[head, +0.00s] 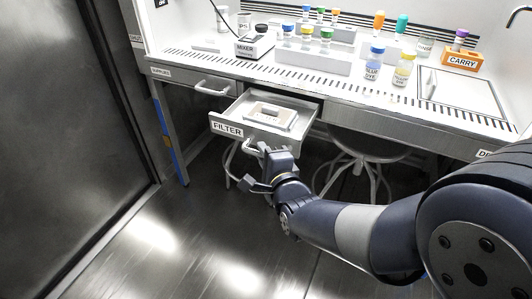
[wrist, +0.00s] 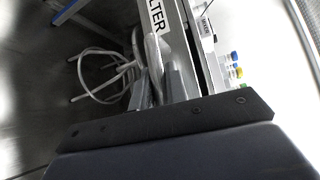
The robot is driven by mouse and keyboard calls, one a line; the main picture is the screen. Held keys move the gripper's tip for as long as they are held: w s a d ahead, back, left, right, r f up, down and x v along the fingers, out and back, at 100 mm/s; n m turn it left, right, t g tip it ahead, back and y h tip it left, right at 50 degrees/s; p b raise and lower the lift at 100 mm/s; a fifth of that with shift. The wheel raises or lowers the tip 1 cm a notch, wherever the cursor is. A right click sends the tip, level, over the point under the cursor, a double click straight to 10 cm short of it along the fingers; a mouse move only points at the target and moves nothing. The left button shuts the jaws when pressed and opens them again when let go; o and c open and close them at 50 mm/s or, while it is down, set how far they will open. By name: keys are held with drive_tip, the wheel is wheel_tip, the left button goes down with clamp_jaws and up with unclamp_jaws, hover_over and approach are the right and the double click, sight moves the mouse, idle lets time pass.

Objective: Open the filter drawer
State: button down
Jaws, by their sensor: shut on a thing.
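The filter drawer (head: 240,131) is pulled out from under the bench, and its inside shows. A flat white piece with a dark opening (head: 272,116) lies in it. The drawer's front carries a FILTER label, which also shows in the wrist view (wrist: 157,30). My gripper (head: 262,152) is at the drawer's front, shut on the light bar handle (head: 250,146). In the wrist view the handle (wrist: 152,55) runs between the two grey fingers (wrist: 160,85). The fingers hide part of the handle.
The supplies drawer (head: 195,84) to the left is shut. A stool (head: 362,148) stands under the bench on the right. The bench top holds a mixer (head: 254,46), several bottles and an orange CARRY holder (head: 462,61). The floor (head: 150,240) in front is clear.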

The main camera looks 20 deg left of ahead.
drive_tip(key=shift+s, duration=0.1)
drive_tip(key=c, duration=1.4)
unclamp_jaws()
drive_tip(key=p+v, duration=0.1)
drive_tip(key=v, duration=0.9)
drive_tip(key=shift+s+d, duration=0.25)
drive_tip(key=b+x, duration=0.1)
drive_tip(key=x, duration=0.9)
drive_tip(key=shift+w+a, duration=0.25)
drive_tip(key=shift+w, duration=0.15)
drive_tip(key=shift+d, duration=0.1)
